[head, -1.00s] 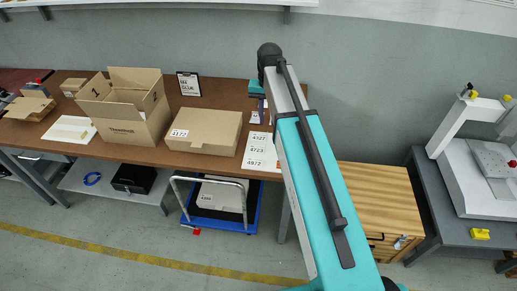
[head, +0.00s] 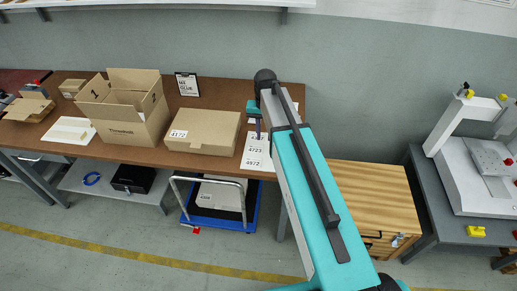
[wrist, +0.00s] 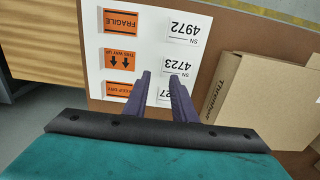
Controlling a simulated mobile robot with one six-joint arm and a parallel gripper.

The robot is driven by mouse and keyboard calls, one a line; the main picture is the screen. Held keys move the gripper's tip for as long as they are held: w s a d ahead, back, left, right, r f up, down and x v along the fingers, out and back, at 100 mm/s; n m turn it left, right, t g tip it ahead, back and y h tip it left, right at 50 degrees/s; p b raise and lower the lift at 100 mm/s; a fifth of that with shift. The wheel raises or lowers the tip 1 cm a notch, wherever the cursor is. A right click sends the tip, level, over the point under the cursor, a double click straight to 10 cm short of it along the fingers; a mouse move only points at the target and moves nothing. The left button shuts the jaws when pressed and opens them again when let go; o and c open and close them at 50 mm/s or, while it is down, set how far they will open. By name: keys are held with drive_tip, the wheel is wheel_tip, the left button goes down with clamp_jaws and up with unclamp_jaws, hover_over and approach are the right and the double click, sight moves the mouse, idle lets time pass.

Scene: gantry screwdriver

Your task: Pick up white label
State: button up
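A white sheet of labels (wrist: 93,65) lies on the brown table, also seen in the head view (head: 258,163). In the wrist view it bears white labels reading "SN 4972" (wrist: 190,29), "SN 4723" (wrist: 178,60) and one partly hidden ending in "27" (wrist: 163,95). Orange labels (wrist: 120,22) line its other side. My gripper (wrist: 160,76) is open and empty, its two purple fingers over the sheet. The right fingertip overlaps the edge of the 4723 label in view. The gap to the sheet cannot be judged.
A closed cardboard box (head: 203,132) with a white 4172 label lies left of the sheet. An open carton (head: 127,108) stands farther left, and a clipboard (head: 188,85) is at the wall. A wooden cabinet (head: 370,190) adjoins the table on the right.

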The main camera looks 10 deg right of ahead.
sight(264, 149)
drive_tip(key=shift+f, duration=0.4)
drive_tip(key=shift+w+f+p, duration=0.15)
drive_tip(key=shift+f+p, duration=0.95)
drive_tip(key=shift+f, duration=1.35)
clamp_jaws()
